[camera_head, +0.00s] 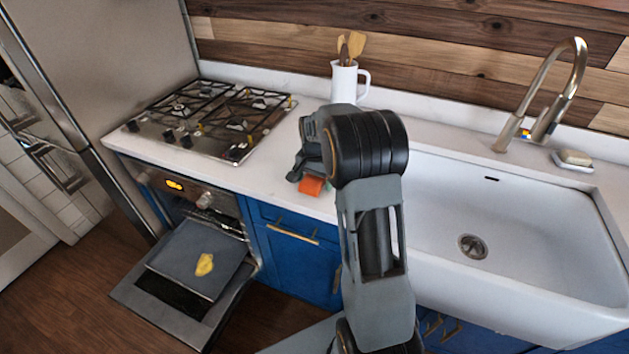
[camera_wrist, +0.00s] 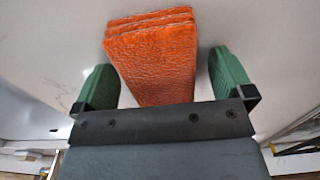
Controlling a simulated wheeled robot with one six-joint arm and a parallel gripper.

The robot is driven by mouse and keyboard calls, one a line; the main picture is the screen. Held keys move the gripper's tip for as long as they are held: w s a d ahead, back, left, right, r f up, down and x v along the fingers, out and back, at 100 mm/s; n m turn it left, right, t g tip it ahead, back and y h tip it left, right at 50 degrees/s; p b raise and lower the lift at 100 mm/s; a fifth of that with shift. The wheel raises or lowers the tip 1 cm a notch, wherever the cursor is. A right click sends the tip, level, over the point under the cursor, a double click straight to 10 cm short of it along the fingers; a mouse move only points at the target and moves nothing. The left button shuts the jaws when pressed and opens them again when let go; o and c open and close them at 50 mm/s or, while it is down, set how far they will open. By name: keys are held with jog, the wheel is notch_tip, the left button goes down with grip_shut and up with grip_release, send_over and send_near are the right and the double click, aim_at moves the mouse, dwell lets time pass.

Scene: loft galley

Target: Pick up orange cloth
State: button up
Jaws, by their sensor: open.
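The orange cloth (camera_wrist: 155,58) looks like a folded, layered stack and lies on the white counter. In the wrist view it sits between the two green fingers of my gripper (camera_wrist: 165,80), with a gap on each side. In the head view the cloth (camera_head: 311,186) shows at the counter's front edge, left of the sink, partly hidden by my gripper (camera_head: 300,172) and arm. My gripper is open around the cloth; I cannot tell how far its fingers reach down beside it.
A gas stove (camera_head: 212,112) is to the left, with the oven door (camera_head: 180,290) open below and a yellow item (camera_head: 204,264) on it. A white pitcher (camera_head: 344,82) with wooden utensils stands behind. The sink (camera_head: 500,215) is to the right, with a faucet (camera_head: 560,85) and soap dish (camera_head: 573,160).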

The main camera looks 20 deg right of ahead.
jog(key=shift+c, duration=0.2)
jog(key=c, duration=1)
jog(key=shift+o, duration=0.2)
jog(key=shift+r, duration=0.1)
jog(key=shift+r, duration=0.6)
jog(key=s+r, duration=0.1)
jog(key=r, duration=0.1)
jog(key=s+a+r, duration=0.1)
jog(key=s+r, duration=0.1)
jog(key=r, duration=0.1)
jog(key=s+a+r+b, duration=0.1)
jog(key=r, duration=0.2)
jog(key=shift+s, duration=0.4)
jog(key=s+a+r+b, duration=0.1)
jog(key=s+a+r, duration=0.2)
jog(key=s, duration=0.5)
jog(key=shift+a+r+b, duration=0.3)
